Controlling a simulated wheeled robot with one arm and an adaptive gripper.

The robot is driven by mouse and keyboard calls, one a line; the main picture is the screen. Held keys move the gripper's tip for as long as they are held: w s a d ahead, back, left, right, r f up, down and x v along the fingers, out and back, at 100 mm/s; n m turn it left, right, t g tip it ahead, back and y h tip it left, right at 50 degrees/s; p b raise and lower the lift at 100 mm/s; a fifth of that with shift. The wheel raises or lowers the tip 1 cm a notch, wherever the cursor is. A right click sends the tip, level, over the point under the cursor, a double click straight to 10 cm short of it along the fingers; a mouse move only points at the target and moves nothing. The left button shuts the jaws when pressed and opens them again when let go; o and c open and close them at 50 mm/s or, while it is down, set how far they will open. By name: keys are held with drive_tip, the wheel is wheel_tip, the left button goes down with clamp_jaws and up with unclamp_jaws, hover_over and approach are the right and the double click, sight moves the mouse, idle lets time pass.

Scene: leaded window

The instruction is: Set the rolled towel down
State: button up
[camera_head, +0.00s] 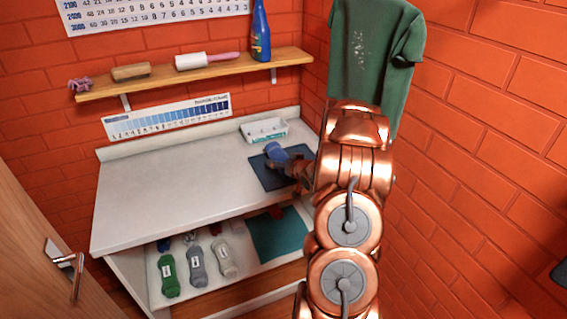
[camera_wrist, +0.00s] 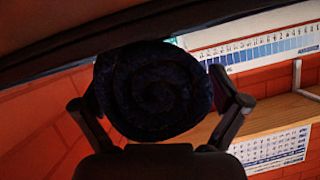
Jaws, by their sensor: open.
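The rolled towel (camera_head: 277,152) is blue and shows at the back part of a dark blue mat (camera_head: 262,181) on the white counter. The head view does not show clearly whether it rests fully on the mat. My gripper (camera_head: 283,162) is right at the towel, partly hidden by my own arm. In the wrist view the towel (camera_wrist: 157,92) shows its dark spiral end, between the two spread fingers of my gripper (camera_wrist: 150,98). The jaws are open around it. Whether the fingers still touch its sides is hard to tell in the dark.
A white tray (camera_head: 264,130) stands behind the mat by the wall. The counter's left side (camera_head: 165,185) is clear. A wooden shelf (camera_head: 200,74) with a blue bottle (camera_head: 261,32) runs above. A green shirt (camera_head: 372,55) hangs at the right.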

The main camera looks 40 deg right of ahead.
drive_tip(key=shift+s+a+r+b, duration=0.15)
drive_tip(key=shift+s+b, duration=0.15)
drive_tip(key=shift+s, duration=0.2)
drive_tip(key=b+v, duration=0.2)
drive_tip(key=v, duration=0.9)
drive_tip(key=shift+r, duration=0.1)
